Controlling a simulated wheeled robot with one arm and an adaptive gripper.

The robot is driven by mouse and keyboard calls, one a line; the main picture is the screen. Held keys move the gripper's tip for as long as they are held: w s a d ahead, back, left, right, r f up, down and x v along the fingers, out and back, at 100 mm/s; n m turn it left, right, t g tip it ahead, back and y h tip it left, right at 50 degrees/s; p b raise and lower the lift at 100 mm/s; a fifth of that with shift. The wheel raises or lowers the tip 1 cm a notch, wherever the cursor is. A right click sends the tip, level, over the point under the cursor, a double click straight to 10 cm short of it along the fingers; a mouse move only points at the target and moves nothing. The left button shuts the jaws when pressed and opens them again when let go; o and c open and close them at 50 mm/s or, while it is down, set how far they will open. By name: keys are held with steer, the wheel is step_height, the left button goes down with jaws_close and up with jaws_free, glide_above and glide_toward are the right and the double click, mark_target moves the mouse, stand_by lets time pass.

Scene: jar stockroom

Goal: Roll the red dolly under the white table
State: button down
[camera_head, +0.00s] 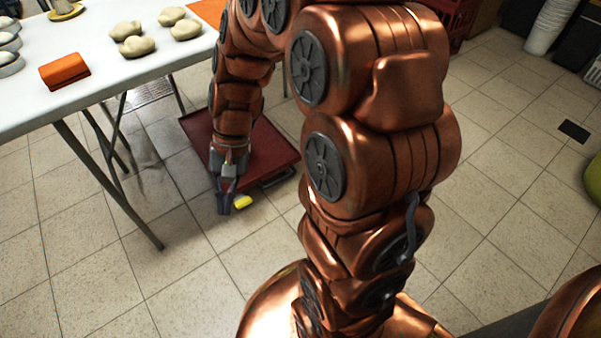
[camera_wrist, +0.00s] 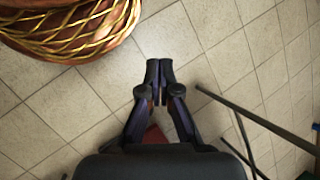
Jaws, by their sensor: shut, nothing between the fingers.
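The red dolly (camera_head: 272,146) is a low, flat, dark red platform on the floor by the right end of the white table (camera_head: 150,72). My arm hides its middle. Its left corner is close to a table leg; I cannot tell whether any of it is under the top. My gripper (camera_head: 226,207) points down at the dolly's near edge, fingers together and holding nothing. I cannot tell whether it touches the dolly. In the wrist view the shut fingertips (camera_wrist: 160,66) are over floor tiles, and a small red patch shows between the fingers.
A small yellow thing (camera_head: 243,202) is beside my fingertips. A grey table leg (camera_head: 110,188) slants to the floor on the left. An orange block (camera_head: 65,71) and several pale lumps (camera_head: 135,45) are on the table. White stacked buckets (camera_head: 549,27) stand far right.

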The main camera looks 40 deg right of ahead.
steer(key=w+d+f+m+t+y, duration=0.2)
steer(key=w+d+f+m, duration=0.15)
steer(key=w, duration=0.35)
steer(key=w+d+f+m+t+y, duration=0.1)
steer(key=w+d+f+m, duration=0.25)
steer(key=w, duration=0.35)
steer(key=w+d+f+m+t+p, duration=0.1)
steer(key=w+d+f+m+t, duration=0.2)
steer(key=d, duration=0.4)
steer(key=w+d+f+m+t+p, duration=0.1)
steer(key=w+d+f+m, duration=0.15)
steer(key=d+f, duration=0.3)
steer(key=s+d+f+m+t+h, duration=0.1)
steer(key=s+d+f+m, duration=0.25)
steer(key=d+f, duration=0.4)
steer(key=s+d+f+m+t+h, duration=0.1)
steer(key=s+d+f+m+h, duration=0.1)
steer(key=d+f+m, duration=0.55)
steer(key=s+d+f+m+t+h, duration=0.1)
steer(key=s+d+f+t, duration=0.15)
steer(key=d+f, duration=0.5)
steer(key=w+a+f+b, duration=0.3)
steer(key=w+f+b, duration=0.1)
steer(key=w, duration=0.5)
steer(key=shift+f+g, duration=0.45)
steer(key=shift+f, duration=0.15)
steer(key=shift+w, duration=0.25)
